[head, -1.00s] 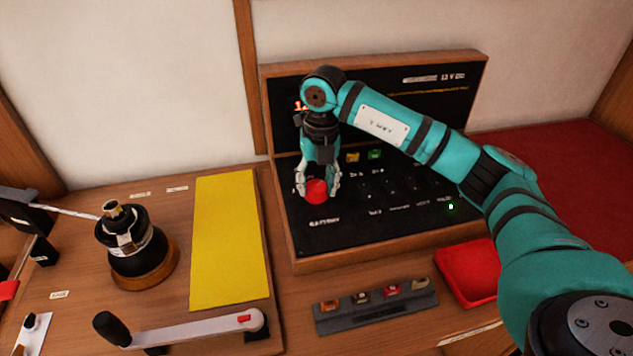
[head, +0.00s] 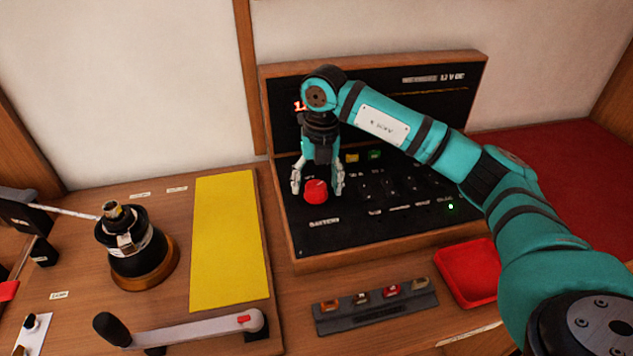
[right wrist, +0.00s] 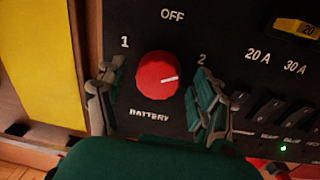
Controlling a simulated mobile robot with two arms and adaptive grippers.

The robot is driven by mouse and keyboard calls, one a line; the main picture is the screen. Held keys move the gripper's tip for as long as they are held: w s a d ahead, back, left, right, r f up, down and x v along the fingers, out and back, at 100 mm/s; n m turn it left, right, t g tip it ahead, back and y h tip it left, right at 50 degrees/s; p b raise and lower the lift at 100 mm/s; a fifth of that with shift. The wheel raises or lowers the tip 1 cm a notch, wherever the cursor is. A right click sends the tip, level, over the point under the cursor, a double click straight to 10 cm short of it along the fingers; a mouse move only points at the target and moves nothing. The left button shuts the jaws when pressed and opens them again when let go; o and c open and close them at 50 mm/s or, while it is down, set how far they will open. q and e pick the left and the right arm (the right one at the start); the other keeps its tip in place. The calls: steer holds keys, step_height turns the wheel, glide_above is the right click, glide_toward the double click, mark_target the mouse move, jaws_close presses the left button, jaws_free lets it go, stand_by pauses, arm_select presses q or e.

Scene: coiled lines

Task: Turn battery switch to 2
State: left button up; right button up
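The red battery switch knob (head: 315,192) sits on the black panel (head: 350,228). In the right wrist view the knob (right wrist: 157,82) has a white mark pointing right and slightly up, a little below the direction of the "2" label (right wrist: 201,59). "OFF" (right wrist: 172,15) is above and "1" (right wrist: 124,42) is at upper left. My right gripper (head: 316,187) is open over the knob, with one finger on each side and visible gaps between fingers and knob; its fingers also show in the right wrist view (right wrist: 152,98). My left gripper is not in view.
Fuses and small switches (head: 395,187) lie right of the knob on the panel. A wooden frame (head: 276,215) edges it. A fuse holder (head: 375,306) and red tray (head: 466,272) are in front. A winch (head: 135,245), yellow sheet (head: 228,240) and handle (head: 190,330) are left.

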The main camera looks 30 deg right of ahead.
mark_target(320, 185)
step_height(320, 185, up, 12)
steer(key=shift+s+d, duration=0.15)
steer(key=shift+d, duration=0.15)
stand_by(0.3)
stand_by(0.5)
